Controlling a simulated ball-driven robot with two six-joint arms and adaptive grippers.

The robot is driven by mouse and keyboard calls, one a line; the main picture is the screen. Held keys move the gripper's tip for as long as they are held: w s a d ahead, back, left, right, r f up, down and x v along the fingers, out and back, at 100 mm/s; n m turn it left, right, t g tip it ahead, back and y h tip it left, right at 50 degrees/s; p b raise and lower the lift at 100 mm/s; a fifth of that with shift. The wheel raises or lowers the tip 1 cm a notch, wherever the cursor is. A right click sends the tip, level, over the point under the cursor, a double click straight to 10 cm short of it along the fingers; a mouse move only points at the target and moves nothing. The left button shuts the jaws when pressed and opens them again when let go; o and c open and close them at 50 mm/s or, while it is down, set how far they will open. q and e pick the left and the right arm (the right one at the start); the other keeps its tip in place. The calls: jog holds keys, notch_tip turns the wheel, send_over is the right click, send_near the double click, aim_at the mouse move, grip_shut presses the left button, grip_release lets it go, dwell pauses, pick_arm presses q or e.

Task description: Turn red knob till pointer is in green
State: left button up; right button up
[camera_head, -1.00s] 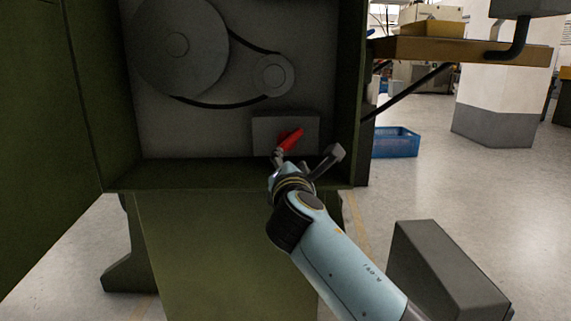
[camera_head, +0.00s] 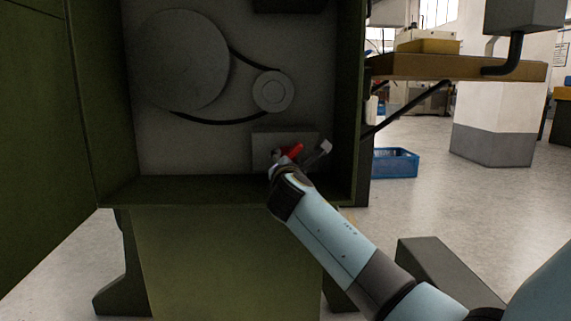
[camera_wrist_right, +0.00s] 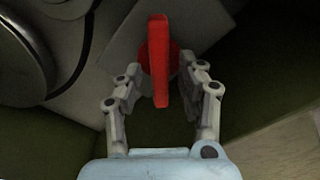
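The red knob (camera_head: 292,152) is on a grey box (camera_head: 262,147) low inside the open green machine cabinet. In the right wrist view the knob (camera_wrist_right: 159,62) is a round red base with a long straight handle. My right gripper (camera_head: 300,152) is at the knob in the head view. In the wrist view the right gripper (camera_wrist_right: 160,75) is open, with one finger on each side of the handle and gaps between. I see no pointer or green zone in these frames. My left gripper is not in view.
A large disc (camera_head: 185,60) and a small pulley (camera_head: 272,91) joined by a black belt are above the box. The cabinet's bottom ledge (camera_head: 180,190) and right wall (camera_head: 349,100) border the space. A blue crate (camera_head: 396,163) stands on the floor to the right.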

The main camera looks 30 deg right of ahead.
grip_shut()
